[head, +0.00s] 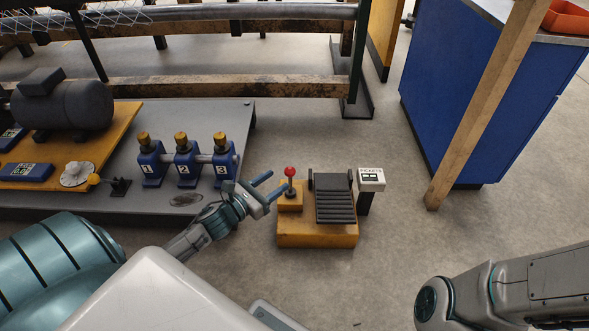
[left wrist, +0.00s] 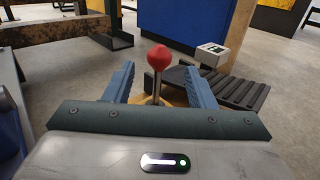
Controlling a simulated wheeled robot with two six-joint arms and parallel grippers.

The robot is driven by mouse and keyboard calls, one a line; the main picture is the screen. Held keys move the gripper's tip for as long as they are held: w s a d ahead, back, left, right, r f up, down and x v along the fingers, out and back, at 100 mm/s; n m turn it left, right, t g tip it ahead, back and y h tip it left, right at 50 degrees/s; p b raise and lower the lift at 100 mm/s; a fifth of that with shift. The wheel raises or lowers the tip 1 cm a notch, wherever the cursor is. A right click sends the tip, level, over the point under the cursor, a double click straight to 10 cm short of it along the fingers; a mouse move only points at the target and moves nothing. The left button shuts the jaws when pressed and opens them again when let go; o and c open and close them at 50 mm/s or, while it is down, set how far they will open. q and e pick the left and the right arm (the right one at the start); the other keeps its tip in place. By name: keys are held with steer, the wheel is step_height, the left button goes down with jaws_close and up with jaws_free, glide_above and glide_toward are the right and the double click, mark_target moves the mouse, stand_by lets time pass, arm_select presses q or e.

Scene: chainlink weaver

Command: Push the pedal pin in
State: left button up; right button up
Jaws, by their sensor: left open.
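The pedal pin (head: 290,172) is an upright metal rod with a red ball on top. It stands on the left part of a yellow pedal base (head: 318,240), beside a black ribbed pedal (head: 335,200). My left gripper (head: 277,181) is open and empty, just left of the pin in the head view. In the left wrist view the red ball (left wrist: 160,57) shows between the two blue fingers, apart from both. The ribbed pedal also shows at the right there (left wrist: 235,90). The pin's foot is partly hidden by my gripper in the wrist view. My right gripper is out of view.
A white counter box (head: 371,178) stands right of the pedal. Blue blocks marked 1, 2 and 3 (head: 187,162) stand on a grey plate (head: 240,125) to the left. A wooden post (head: 480,110) and blue cabinet (head: 480,90) are at the right.

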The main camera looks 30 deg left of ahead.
mark_target(286, 173)
arm_select(q)
steer(key=p+x, duration=0.1)
steer(key=x, duration=0.2)
steer(key=shift+w+r+p, duration=0.15)
steer(key=shift+p, duration=0.2)
steer(key=p+x, duration=0.1)
steer(key=x, duration=0.2)
steer(key=shift+w, duration=0.3)
steer(key=shift+x, duration=0.8)
